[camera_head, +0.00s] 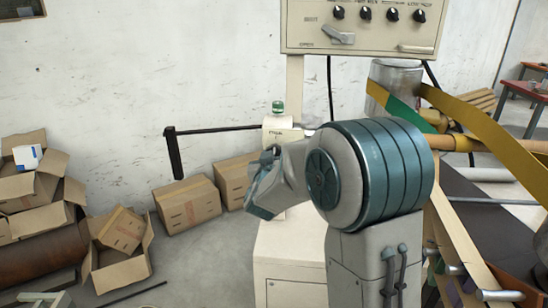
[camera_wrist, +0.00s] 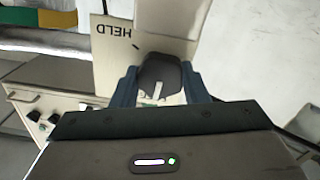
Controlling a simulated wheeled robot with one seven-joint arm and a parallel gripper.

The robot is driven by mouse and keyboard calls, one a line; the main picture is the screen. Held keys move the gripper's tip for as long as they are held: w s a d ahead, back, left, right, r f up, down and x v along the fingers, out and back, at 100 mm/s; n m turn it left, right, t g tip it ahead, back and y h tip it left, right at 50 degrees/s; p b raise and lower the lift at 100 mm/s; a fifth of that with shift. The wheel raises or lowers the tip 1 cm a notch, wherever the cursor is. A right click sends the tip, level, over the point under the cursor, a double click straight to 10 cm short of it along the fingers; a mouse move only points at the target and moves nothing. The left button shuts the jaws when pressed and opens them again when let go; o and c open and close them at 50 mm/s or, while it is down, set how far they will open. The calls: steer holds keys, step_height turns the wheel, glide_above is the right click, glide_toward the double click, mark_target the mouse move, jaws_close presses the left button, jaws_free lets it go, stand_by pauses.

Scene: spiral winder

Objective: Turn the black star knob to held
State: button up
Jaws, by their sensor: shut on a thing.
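The black star knob (camera_wrist: 160,72) is in the wrist view, on a cream plate (camera_wrist: 108,68). The word HELD (camera_wrist: 122,30) is printed upside down on that plate, up and left of the knob, with a short dark tick near it. A pale mark on the knob lies at its lower side in the picture, away from HELD. My gripper (camera_wrist: 160,86) is shut on the knob, one blue-grey finger on each side. In the head view my gripper (camera_head: 264,184) is at the cream box (camera_head: 282,133); the knob is hidden there.
A green lamp (camera_head: 278,107) tops the box, and a black crank handle (camera_head: 174,152) sticks out left. A control panel (camera_head: 362,28) hangs above. Cardboard boxes (camera_head: 187,204) stand on the floor at left. Yellow and green strips (camera_head: 470,118) run at right.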

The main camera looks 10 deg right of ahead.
steer(key=m+b, duration=2)
steer(key=m, duration=0.2)
steer(key=shift+f+m, duration=0.1)
steer(key=shift+m, duration=0.2)
stand_by(0.4)
steer(key=o, duration=1)
steer(key=shift+c, duration=0.2)
steer(key=shift+s+a, duration=0.1)
